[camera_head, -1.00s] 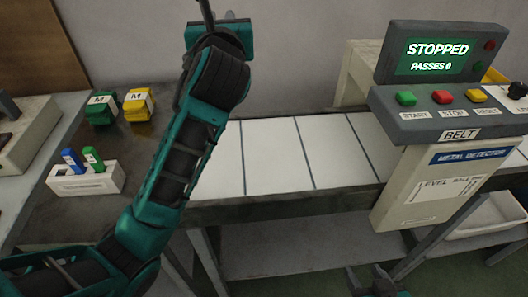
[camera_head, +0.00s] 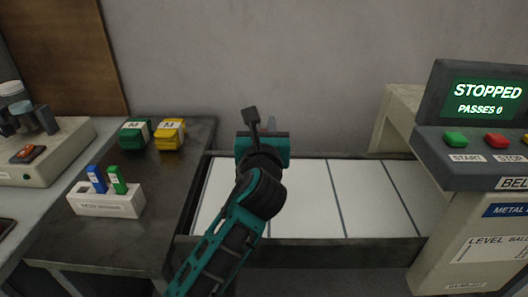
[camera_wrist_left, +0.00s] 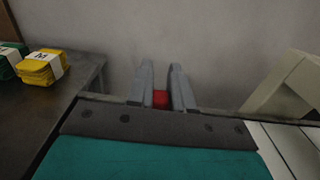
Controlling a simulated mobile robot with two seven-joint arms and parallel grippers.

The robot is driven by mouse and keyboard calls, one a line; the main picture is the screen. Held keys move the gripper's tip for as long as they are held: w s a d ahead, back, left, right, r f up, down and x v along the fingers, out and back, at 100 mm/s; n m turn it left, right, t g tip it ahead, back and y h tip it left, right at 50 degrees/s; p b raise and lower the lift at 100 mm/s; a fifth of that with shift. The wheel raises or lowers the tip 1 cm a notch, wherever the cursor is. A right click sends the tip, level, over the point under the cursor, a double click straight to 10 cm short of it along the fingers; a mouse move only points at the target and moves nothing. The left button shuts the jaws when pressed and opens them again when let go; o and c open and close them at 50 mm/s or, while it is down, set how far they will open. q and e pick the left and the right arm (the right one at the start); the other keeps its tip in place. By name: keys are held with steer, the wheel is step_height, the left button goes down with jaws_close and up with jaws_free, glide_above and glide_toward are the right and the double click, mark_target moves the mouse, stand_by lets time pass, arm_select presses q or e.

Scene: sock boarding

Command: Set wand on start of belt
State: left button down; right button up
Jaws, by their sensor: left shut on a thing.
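My left gripper (camera_head: 271,124) is above the left end of the white belt (camera_head: 300,198), near its far side. In the left wrist view, its two grey fingers (camera_wrist_left: 161,90) are shut on a red wand (camera_wrist_left: 161,99); only a small red end shows between them. The wand is hidden in the head view. The belt has dark cross lines and a dark frame, and its surface under the arm is partly hidden. A white wand rack (camera_head: 105,203) at the left holds a blue wand (camera_head: 96,179) and a green wand (camera_head: 118,180) upright. My right gripper is out of view.
Green (camera_head: 134,135) and yellow (camera_head: 170,134) packs sit on the dark table (camera_head: 75,238) left of the belt. The metal detector console (camera_head: 470,155) stands at the right; its screen reads STOPPED, PASSES 0. The belt between arm and console is bare.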

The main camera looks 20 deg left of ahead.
arm_select(q)
step_height(320, 180, down, 5)
steer(key=shift+f+b, duration=0.1)
steer(key=shift+b, duration=0.9)
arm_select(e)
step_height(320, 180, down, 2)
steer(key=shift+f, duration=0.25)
arm_select(q)
steer(key=shift+f, duration=0.1)
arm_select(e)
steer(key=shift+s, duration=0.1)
arm_select(q)
steer(key=c, duration=1)
jaws_free()
